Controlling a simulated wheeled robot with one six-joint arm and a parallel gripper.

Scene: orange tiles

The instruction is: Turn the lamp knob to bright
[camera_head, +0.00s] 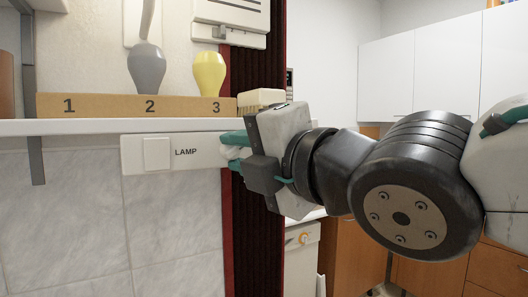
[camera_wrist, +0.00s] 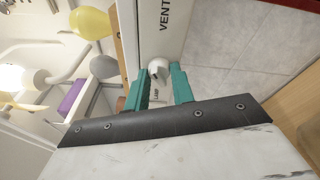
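The lamp panel (camera_head: 134,158) is a white strip under the shelf, with a square plate (camera_head: 157,153) and the word LAMP. The round white lamp knob (camera_head: 229,153) sits at the right of that word. In the wrist view the knob (camera_wrist: 158,69) shows between the two teal fingers, with a small dark mark on it. My gripper (camera_head: 235,152) has one finger above and one below the knob, both appearing to touch it. In the wrist view my gripper (camera_wrist: 162,79) also looks closed around it. The knob's setting cannot be read.
Above the panel is a white shelf (camera_head: 110,127) with a numbered wooden block (camera_head: 120,105), a grey vase-like object (camera_head: 147,70), a yellow one (camera_head: 209,74) and a brush-like item (camera_head: 261,97). The word VENT (camera_wrist: 164,14) shows in the wrist view. Tiled wall lies below.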

